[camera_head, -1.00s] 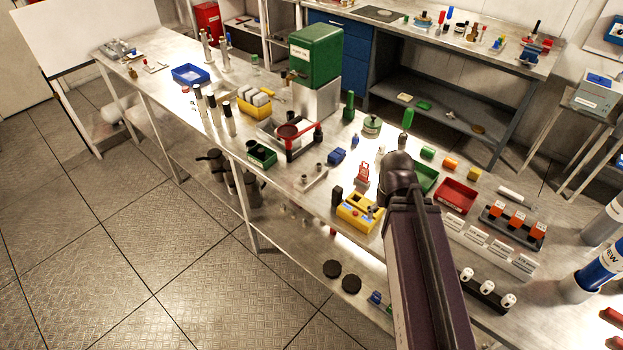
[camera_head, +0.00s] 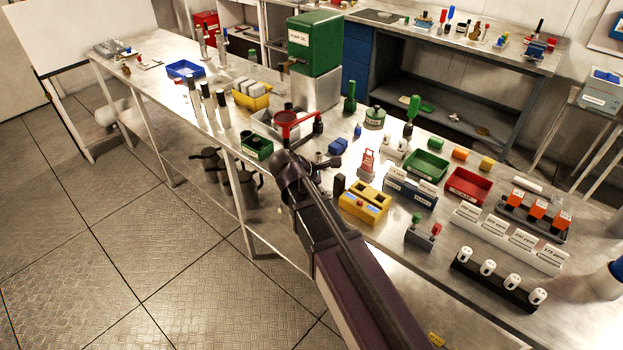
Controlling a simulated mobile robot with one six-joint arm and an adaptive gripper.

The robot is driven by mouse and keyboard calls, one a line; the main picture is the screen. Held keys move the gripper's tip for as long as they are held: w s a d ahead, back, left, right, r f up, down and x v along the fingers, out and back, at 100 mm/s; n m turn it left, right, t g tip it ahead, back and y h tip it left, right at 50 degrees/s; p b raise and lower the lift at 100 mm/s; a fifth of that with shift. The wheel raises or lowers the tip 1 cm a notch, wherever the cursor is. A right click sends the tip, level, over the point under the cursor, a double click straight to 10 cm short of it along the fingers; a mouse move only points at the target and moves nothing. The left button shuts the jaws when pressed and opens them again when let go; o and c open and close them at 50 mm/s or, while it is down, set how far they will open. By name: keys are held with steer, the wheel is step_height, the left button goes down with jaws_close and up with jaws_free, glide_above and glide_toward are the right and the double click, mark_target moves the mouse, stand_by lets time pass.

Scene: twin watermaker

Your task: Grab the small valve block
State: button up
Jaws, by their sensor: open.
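A small blue block (camera_head: 338,146) with a stepped top lies on the bench beyond my gripper. It may be the small valve block, but its details are too small to be sure. A grey block (camera_head: 421,236) with a green and a red knob stands nearer the front edge, to the right. My arm reaches up from the bottom, its wrist left of the yellow box. My gripper (camera_head: 327,161) shows only as small dark parts just right of the wrist, open, low over the bench and apart from the blue block. My wrist partly hides a pale plate with pegs there.
A yellow box (camera_head: 362,203) and a red-framed stand (camera_head: 367,164) are right of my gripper. A green bin (camera_head: 257,147) and a tray with a red-handled part (camera_head: 290,122) are left and behind. Green (camera_head: 426,165) and red (camera_head: 468,186) trays stand further right.

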steer(key=w+a+n+t+b, duration=0.1)
steer(key=a+n+t+b, duration=0.1)
steer(key=a+n, duration=0.2)
steer(key=w+a+n+t+h+b, duration=0.1)
steer(key=a+n+t+b, duration=0.2)
steer(key=a, duration=0.7)
steer(key=n, duration=0.2)
steer(key=shift+w+a+f+n, duration=0.2)
steer(key=shift+w+f+n, duration=0.1)
steer(key=shift+w+f, duration=0.1)
steer(key=b+x, duration=0.3)
steer(key=x, duration=0.4)
steer(key=shift+w+d+f, duration=0.15)
steer(key=shift+w+d, duration=0.1)
steer(key=shift+w+d+f, duration=0.1)
steer(key=shift+w+d, duration=0.2)
steer(key=shift+w, duration=0.05)
steer(key=shift+b, duration=0.3)
steer(key=shift+b+x, duration=0.9)
steer(key=shift+x, duration=1.65)
steer(key=shift+d, duration=0.15)
steer(key=c, duration=1.1)
